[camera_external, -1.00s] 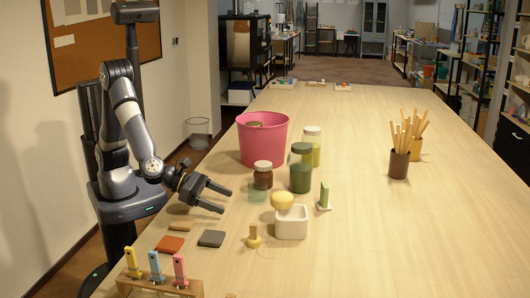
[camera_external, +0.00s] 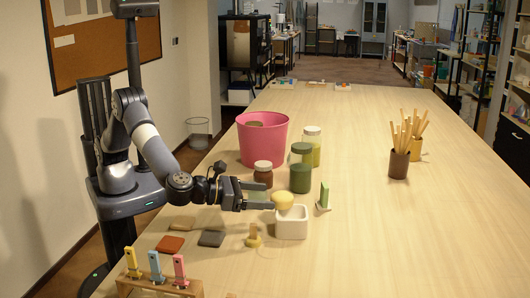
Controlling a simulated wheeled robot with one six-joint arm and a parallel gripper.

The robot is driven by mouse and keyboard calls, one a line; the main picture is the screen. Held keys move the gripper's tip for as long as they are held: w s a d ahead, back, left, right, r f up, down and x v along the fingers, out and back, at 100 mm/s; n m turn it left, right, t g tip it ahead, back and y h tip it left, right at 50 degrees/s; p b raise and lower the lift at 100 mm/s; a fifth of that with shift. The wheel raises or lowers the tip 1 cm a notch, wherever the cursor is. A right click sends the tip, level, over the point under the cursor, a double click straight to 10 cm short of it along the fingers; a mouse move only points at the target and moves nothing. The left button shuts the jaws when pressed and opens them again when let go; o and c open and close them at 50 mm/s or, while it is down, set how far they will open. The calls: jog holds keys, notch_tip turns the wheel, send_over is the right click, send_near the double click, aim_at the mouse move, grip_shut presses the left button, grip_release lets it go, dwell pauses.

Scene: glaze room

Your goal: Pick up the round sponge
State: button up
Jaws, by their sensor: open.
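The round sponge (camera_external: 283,200) is yellow and domed. It sits at the top of a small white square container (camera_external: 291,224), at its back left part. My gripper (camera_external: 268,195) is open, with its two fingers pointing right toward the sponge. The fingertips are at or very near the sponge's left side; I cannot tell whether they touch it or reach around it.
A pink bucket (camera_external: 262,143), a brown jar (camera_external: 263,174) and green jars (camera_external: 300,170) stand behind the gripper. A green-topped piece (camera_external: 324,198) stands right of the container, a small wooden-handled piece (camera_external: 253,236) in front.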

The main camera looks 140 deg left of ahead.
aim_at(282, 199)
jog(key=x, duration=0.2)
jog(key=p+x, duration=0.1)
jog(key=x, duration=0.3)
jog(key=shift+a+f+p, duration=0.25)
jog(key=shift+f+p, duration=0.05)
